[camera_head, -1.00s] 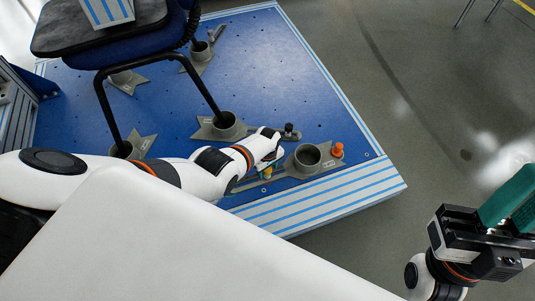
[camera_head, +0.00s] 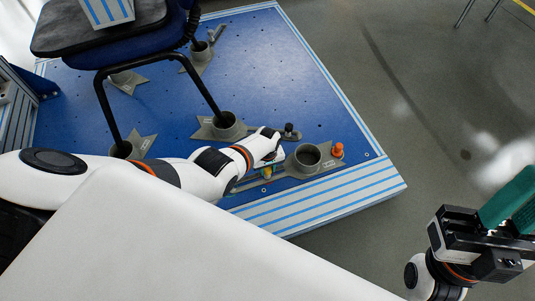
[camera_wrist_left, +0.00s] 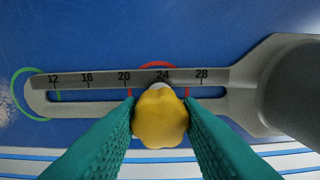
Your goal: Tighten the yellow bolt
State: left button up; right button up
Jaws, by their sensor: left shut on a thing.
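The yellow bolt (camera_wrist_left: 160,117) has a lobed knob head and sits in the slot of a grey metal bracket (camera_wrist_left: 250,85) in the left wrist view. Its head is near the 24 mark of the scale. The two teal fingers of my left gripper (camera_wrist_left: 160,122) are shut on the knob from both sides. In the head view the bolt (camera_head: 267,172) is a small yellow spot beneath my left gripper, mostly hidden by it. My right gripper (camera_head: 500,207) is far right, away from the bolt, with teal fingers; its opening cannot be made out.
The blue platform (camera_head: 270,80) carries a chair (camera_head: 120,50) with its legs in grey cups. An empty cup (camera_head: 307,157) with an orange knob (camera_head: 337,150) stands right of my left gripper. A black knob (camera_head: 288,128) is just behind. Floor at right is clear.

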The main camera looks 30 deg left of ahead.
pick_arm(q)
jog(key=m, duration=0.4)
jog(key=shift+a, duration=0.1)
jog(key=o, duration=1)
